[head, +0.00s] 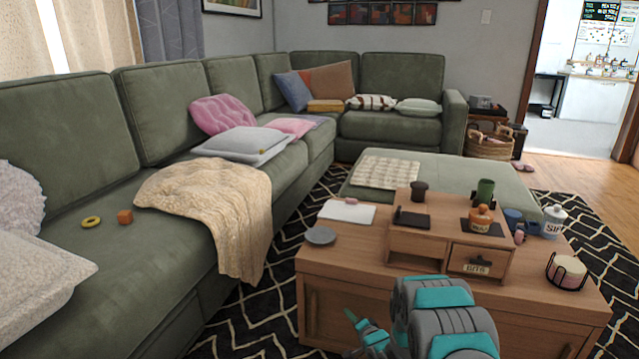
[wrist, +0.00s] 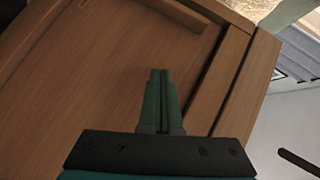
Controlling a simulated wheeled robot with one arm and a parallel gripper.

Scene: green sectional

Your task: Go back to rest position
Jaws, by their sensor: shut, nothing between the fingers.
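My gripper (wrist: 159,75) is in the middle of the wrist view with its two green fingers together, shut and empty. Brown wooden furniture with panel edges fills most of the wrist view behind the fingers. In the head view my grey and teal arm is at the bottom, in front of the wooden coffee table (head: 345,266). A small green tip of my gripper (head: 350,315) shows left of the arm, in front of the table's near side.
The table holds a small drawer unit (head: 418,243), a grey plate (head: 320,235), a white canister (head: 554,221) and cups. A green sectional (head: 70,125) runs along the left and back. A green ottoman (head: 455,172) stands behind the table. Patterned rug (head: 254,318) shows left of the table.

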